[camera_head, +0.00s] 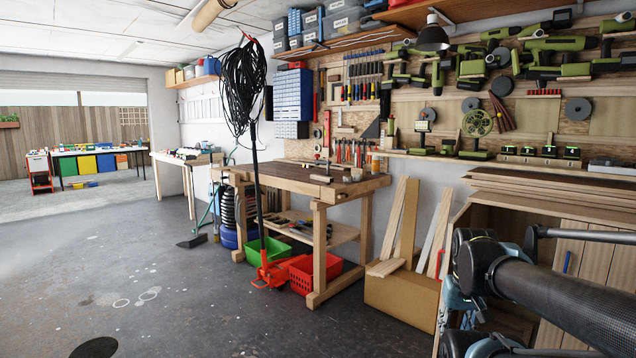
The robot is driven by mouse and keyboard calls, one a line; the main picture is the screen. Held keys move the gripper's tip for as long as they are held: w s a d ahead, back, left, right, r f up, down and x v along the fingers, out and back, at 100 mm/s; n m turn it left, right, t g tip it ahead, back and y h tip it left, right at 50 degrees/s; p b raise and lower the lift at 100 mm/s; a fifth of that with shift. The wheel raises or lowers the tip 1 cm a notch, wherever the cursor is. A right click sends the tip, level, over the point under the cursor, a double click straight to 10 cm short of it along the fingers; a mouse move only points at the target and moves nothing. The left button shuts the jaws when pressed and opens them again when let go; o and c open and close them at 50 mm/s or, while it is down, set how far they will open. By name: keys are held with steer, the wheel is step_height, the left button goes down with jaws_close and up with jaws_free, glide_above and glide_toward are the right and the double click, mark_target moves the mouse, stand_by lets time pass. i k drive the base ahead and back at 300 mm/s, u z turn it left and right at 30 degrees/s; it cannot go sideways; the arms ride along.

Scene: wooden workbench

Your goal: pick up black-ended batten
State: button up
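Several pale wooden battens lean against the white wall right of the workbench, including a left batten (393,222), a wider one (408,222) and a right one (434,232). Their lower parts stand at a cardboard-brown box (400,298). I cannot make out a black end on any of them at this distance. My dark arm links fill the lower right corner, in front of a wooden cabinet. My gripper's fingertips do not show, so I cannot see whether it holds anything.
The wooden workbench (298,181) stands mid-picture with tools on top. A red crate (316,274) and a green crate (268,249) sit beneath it. A wooden cabinet (597,262) stands close on the right. The grey floor (190,305) at the left is largely clear.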

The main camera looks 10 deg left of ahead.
mark_target(323, 178)
steer(key=u, duration=0.5)
steer(key=i, duration=0.7)
steer(key=u, duration=0.9)
steer(key=i, duration=2.2)
steer(key=z, duration=1.05)
steer(key=i, duration=0.55)
steer(key=z, duration=0.25)
